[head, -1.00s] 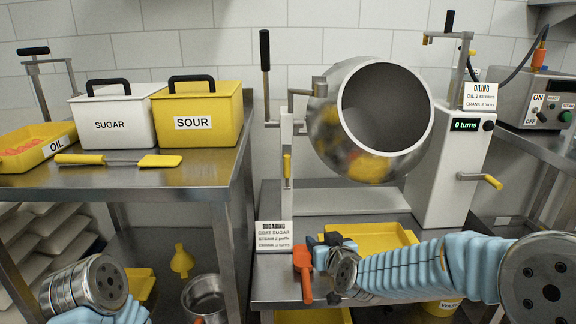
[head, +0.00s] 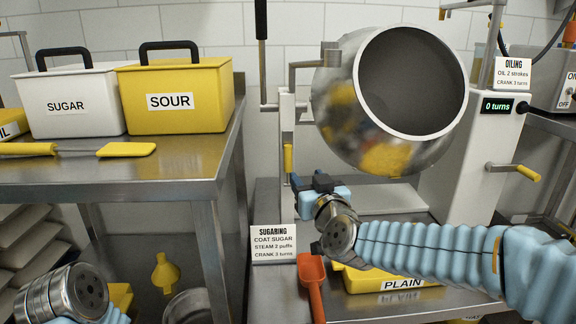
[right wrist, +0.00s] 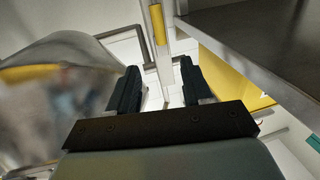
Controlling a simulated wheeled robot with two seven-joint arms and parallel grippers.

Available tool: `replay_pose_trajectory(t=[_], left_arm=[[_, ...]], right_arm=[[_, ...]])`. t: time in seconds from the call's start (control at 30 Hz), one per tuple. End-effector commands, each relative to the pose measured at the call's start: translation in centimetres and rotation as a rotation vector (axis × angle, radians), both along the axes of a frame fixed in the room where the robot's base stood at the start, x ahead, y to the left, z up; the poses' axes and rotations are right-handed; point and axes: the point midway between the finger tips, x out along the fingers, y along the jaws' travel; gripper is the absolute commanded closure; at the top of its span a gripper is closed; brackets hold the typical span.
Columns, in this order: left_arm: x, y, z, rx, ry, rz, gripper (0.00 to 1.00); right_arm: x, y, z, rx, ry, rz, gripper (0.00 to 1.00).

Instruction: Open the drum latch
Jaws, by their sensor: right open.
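The steel drum (head: 345,110) sits tilted on its stand, its open mouth facing front right; it also shows at the left of the right wrist view (right wrist: 60,95). A slim yellow-gripped lever (head: 288,158), apparently the latch, hangs on the upright post left of the drum; its yellow grip also shows in the right wrist view (right wrist: 158,25). My right gripper (head: 309,181) is open and empty, just below and right of the lever. In the right wrist view the lever lies beyond the gap between the fingers (right wrist: 158,72), not between them. My left gripper is out of frame; only its forearm shows.
A steel table with the white SUGAR bin (head: 72,105) and yellow SOUR bin (head: 175,100) stands left. A crank (head: 515,169) is at the right.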

Motion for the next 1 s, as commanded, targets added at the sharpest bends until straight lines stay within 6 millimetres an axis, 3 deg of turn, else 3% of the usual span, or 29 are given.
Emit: replay_pose_trajectory(t=[0.17, 0.7, 1.0], left_arm=[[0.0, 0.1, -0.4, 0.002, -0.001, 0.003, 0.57], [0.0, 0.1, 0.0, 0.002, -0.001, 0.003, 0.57], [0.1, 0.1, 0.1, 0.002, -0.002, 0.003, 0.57]], right_arm=[[1.2, 0.2, -0.4, -0.002, 0.0, -0.001, 0.5], [12.0, 2.4, -0.3, -0.002, 0.0, -0.001, 0.5], [13.6, 2.7, -0.3, 0.0, 0.001, 0.001, 0.5]])
